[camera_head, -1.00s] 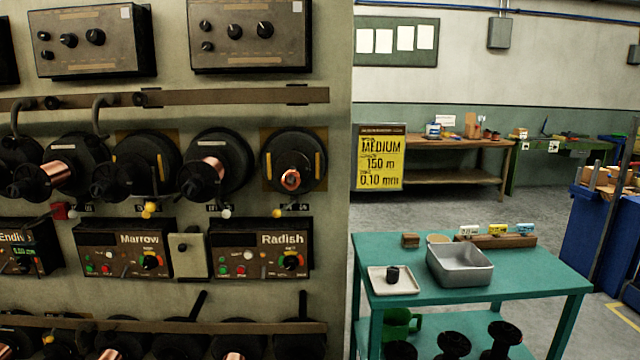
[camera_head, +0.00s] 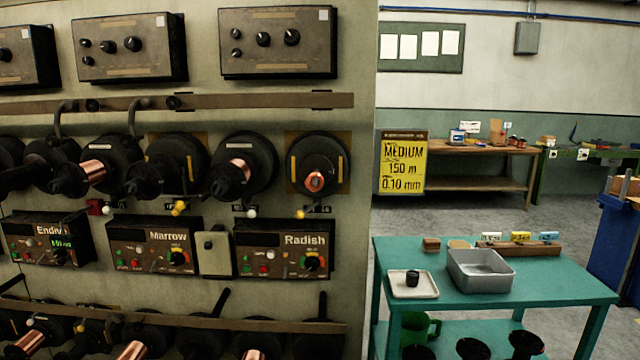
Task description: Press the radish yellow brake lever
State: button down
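The Radish control box (camera_head: 285,249) is on the wall rack at the right end of its row, with red, green and white buttons and a colored dial. A yellow-knobbed lever (camera_head: 300,214) sticks out just above it, below the rightmost spool (camera_head: 318,165). A white-knobbed lever (camera_head: 251,213) is to its left. Another yellow-knobbed lever (camera_head: 180,208) is above the Marrow box (camera_head: 155,243). My gripper is not in view.
A green table (camera_head: 555,287) with a grey tray (camera_head: 480,271) and a white dish (camera_head: 413,287) stands right of the rack. A yellow sign (camera_head: 403,163) reads MEDIUM 150 m 0.10 mm. Open floor lies beyond the table.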

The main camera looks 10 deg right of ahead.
aim_at(299, 214)
jog(key=u, duration=0.1)
jog(key=i, duration=0.6)
jog(key=z, duration=0.5)
jog(key=k, duration=0.15)
jog(key=u, duration=2.9)
